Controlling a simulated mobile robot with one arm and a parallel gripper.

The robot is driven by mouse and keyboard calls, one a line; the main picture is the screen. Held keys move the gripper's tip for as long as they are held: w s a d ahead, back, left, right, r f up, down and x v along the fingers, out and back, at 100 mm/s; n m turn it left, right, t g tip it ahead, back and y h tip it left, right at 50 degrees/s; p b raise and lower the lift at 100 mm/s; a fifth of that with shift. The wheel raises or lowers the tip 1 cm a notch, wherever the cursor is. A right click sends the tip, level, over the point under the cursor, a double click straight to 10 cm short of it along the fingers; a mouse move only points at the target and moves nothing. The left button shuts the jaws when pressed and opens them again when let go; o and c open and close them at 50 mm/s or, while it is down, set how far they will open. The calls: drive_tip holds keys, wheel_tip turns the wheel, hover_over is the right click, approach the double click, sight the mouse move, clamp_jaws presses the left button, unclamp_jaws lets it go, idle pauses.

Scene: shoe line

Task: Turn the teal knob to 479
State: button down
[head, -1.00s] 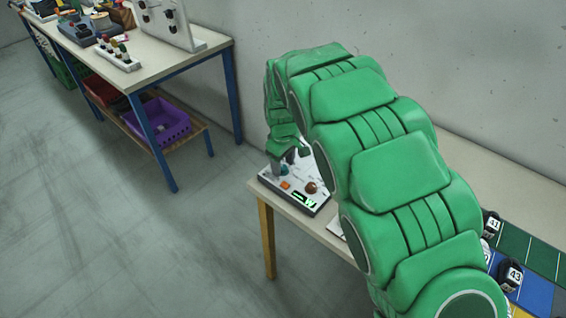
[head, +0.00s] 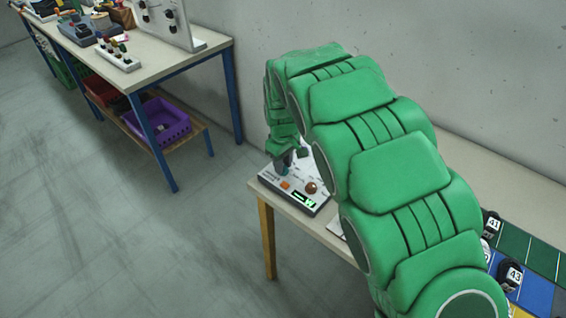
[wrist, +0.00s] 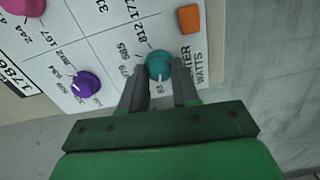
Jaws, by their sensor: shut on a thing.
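The teal knob (wrist: 158,66) sits on a white control panel (wrist: 115,50) in the wrist view, with a pale pointer line on its top aimed toward my gripper. Printed numbers surround it, partly covered by my fingers; the setting cannot be read surely. My gripper (wrist: 159,84) is shut on the knob, one dark finger on each side. In the head view my gripper (head: 284,160) is over the left part of the panel box (head: 318,210), which has a small lit green display (head: 303,199), too small to read. The knob is mostly hidden there.
An orange square button (wrist: 189,18), a purple knob (wrist: 85,83) and a pink knob (wrist: 22,5) are on the panel. A brown-red knob (head: 311,187) shows in the head view. Another table (head: 165,55) with several items stands at the back left.

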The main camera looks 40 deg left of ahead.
drive_tip(key=m, duration=0.7)
drive_tip(key=shift+m, duration=0.3)
drive_tip(key=m, duration=0.3)
drive_tip(key=shift+m, duration=2.1)
drive_tip(key=c, duration=0.8)
unclamp_jaws()
drive_tip(key=shift+r, duration=0.1)
